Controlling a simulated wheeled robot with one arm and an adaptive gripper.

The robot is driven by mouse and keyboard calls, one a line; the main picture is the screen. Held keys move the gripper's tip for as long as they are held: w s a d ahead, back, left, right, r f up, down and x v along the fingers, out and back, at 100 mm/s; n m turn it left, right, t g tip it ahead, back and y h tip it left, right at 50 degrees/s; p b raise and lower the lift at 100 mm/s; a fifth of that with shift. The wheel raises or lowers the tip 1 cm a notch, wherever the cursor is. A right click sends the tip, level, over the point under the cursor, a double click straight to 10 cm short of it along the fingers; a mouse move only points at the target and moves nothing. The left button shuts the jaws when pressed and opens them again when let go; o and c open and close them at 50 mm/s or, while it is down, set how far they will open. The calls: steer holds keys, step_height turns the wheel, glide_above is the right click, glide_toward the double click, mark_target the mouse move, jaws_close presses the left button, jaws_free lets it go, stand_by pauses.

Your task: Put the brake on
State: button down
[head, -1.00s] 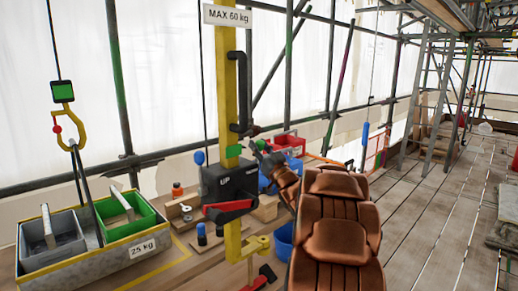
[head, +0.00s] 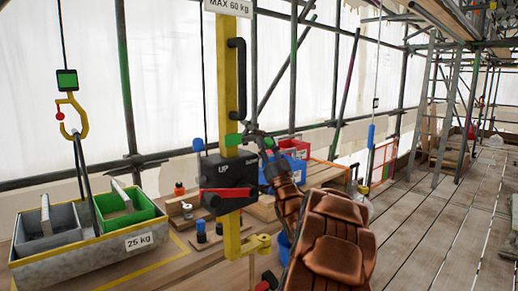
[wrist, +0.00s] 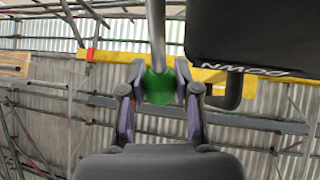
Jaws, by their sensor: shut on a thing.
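The winch is a dark box (head: 222,172) marked UP and DOWN, fixed to a yellow post (head: 231,235). A red lever (head: 228,191) lies roughly level across its front. A blue knob (head: 197,145) stands up at its left. A green knob (head: 232,140) shows above the box, in front of the post. My gripper (head: 242,139) is at the green knob. In the wrist view my gripper (wrist: 160,88) has its two fingers against both sides of the green knob (wrist: 158,92), which sits on a metal rod. Neither picture labels the brake.
A black handle (head: 237,78) stands on the post above the knob. At left, a yellow hook (head: 72,118) is over a grey crate marked 25 kg (head: 85,262). Red (head: 265,146) and blue bins are behind my arm.

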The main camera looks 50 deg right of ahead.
steer(key=c, duration=0.8)
jaws_free()
steer(key=v, duration=1.2)
